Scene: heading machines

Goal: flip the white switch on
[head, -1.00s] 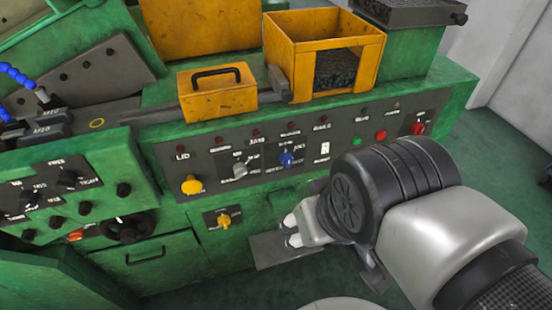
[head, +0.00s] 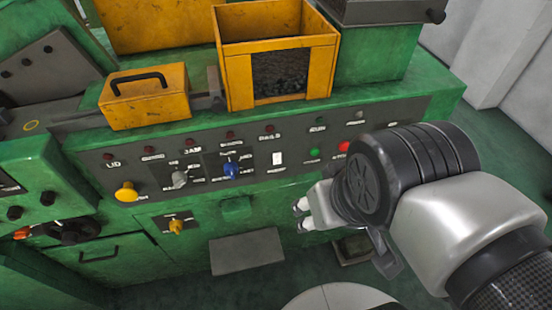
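The white switch (head: 277,158) is a small upright white rocker on the dark control panel (head: 380,131). It sits between the blue knob and the green button. I cannot tell its on or off position at this size. My gripper (head: 303,215) is to the right of and below the switch, in front of the green machine face. Its pale fingertips point left and are apart from the panel. A gap shows between the two fingertips, with nothing held. My arm hides the panel's lower right part.
Beside the switch are a blue knob (head: 231,170), a grey knob (head: 179,178), a green button (head: 314,153) and a red button (head: 344,146). A yellow mushroom button (head: 126,191) is at the left. An open yellow box (head: 236,80) stands above the panel.

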